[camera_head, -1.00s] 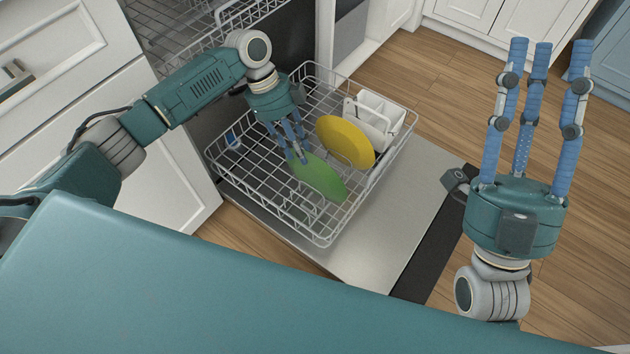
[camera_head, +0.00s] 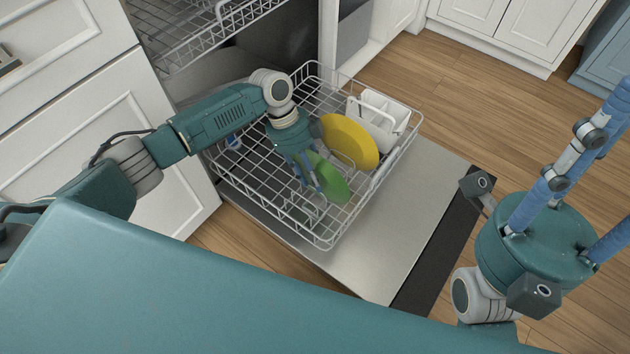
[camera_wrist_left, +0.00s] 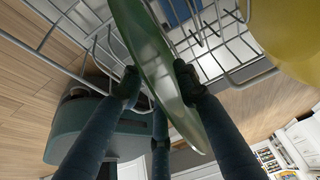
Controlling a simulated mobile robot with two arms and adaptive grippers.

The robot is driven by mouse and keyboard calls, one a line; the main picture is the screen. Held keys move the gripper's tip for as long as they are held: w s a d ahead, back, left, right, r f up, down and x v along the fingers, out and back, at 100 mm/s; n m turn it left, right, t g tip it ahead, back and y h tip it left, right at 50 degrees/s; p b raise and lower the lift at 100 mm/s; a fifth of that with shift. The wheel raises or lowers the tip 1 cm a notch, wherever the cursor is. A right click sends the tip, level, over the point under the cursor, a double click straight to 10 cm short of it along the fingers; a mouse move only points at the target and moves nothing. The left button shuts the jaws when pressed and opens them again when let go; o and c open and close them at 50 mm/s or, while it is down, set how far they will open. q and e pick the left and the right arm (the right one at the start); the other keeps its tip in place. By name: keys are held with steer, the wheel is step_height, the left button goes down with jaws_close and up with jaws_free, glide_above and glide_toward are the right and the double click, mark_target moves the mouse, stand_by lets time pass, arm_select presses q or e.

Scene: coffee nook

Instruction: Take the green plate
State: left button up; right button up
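The green plate (camera_head: 330,178) stands tilted at the front of the dishwasher's lower rack. In the left wrist view the plate (camera_wrist_left: 160,60) runs steeply between the dark fingertips. My left gripper (camera_head: 313,180) reaches down into the rack, with fingers on both sides of the plate. It looks shut on the plate; the fingertips (camera_wrist_left: 160,88) lie close against its faces. Part of the plate is hidden behind the fingers. Whether it is clear of the rack wires cannot be told. My right gripper (camera_head: 590,190) is raised at the right, empty, its fingers spread and partly out of frame.
A yellow plate (camera_head: 350,141) stands just behind the green one, beside a white cutlery basket (camera_head: 384,118). The wire rack (camera_head: 325,243) rests over the open dishwasher door (camera_head: 400,220). An upper rack (camera_head: 190,35) hangs at the back left. Wooden floor is free at right.

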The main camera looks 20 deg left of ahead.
arm_select(q)
steer(key=shift+d+f, duration=0.1)
steer(key=shift+f, duration=0.2)
jaws_close()
steer(key=shift+r, duration=0.1)
